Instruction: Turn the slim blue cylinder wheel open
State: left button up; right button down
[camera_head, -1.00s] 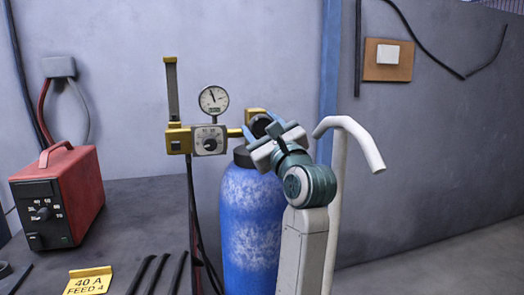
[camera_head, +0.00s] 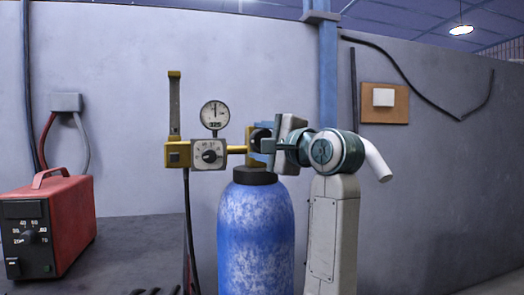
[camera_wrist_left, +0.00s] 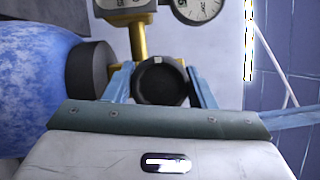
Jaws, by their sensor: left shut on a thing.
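The slim blue cylinder (camera_head: 255,235) stands upright against the wall, its paint mottled with white, with a dark collar on top. Its wheel, a black round knob (camera_wrist_left: 160,82), sits at the end of a yellow fitting above the collar. In the head view the wheel (camera_head: 258,139) is partly hidden by my gripper. My left gripper (camera_head: 265,142) reaches it from the right. In the left wrist view its two blue fingers (camera_wrist_left: 162,85) stand on either side of the wheel and are shut on it. My right gripper is not in view.
A gauge (camera_head: 215,115) and a grey dial box (camera_head: 209,154) sit left of the wheel. A red power unit (camera_head: 50,225) stands on the bench at left. The wall at right is mostly clear.

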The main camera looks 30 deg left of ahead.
pick_arm(q)
jog(key=n, duration=0.2)
jog(key=shift+n+h, duration=0.3)
jog(key=shift+h, duration=0.1)
jog(key=shift+r+n+h+b, duration=0.1)
jog(key=shift+n+h+b, duration=0.25)
jog(key=shift+n+h, duration=0.65)
jog(key=shift+n, duration=0.5)
jog(key=o, duration=0.7)
jog(key=shift+o, duration=1.3)
jog(key=shift+w+y, duration=0.1)
jog(key=shift+y, duration=0.2)
